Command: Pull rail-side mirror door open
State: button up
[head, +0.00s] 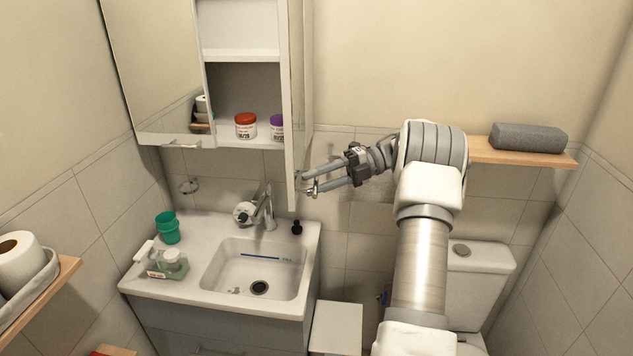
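The mirror cabinet's right-hand door (291,110) stands swung out from the cabinet and shows almost edge-on. This leaves the right part of the cabinet open, with its shelves (240,53) in view. My gripper (308,184) is at the lower end of this door, on its right side, by a small metal handle. Its two fingers are apart; whether they touch the handle is too small to tell. The left mirror door (152,70) is closed, with a bar handle (182,145) at its bottom edge.
A red-lidded jar (245,126) and a purple-lidded jar (277,127) stand on the lower shelf. Below are the sink (258,268), faucet (266,208) and green cup (168,228). A wooden shelf (500,152) with a grey rolled towel (529,138) is right, above the toilet (478,285).

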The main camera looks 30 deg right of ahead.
jog(key=shift+o, duration=0.2)
jog(key=p+v, duration=0.5)
jog(key=v, duration=0.7)
dwell(0.5)
jog(key=shift+r, duration=0.1)
dwell(0.5)
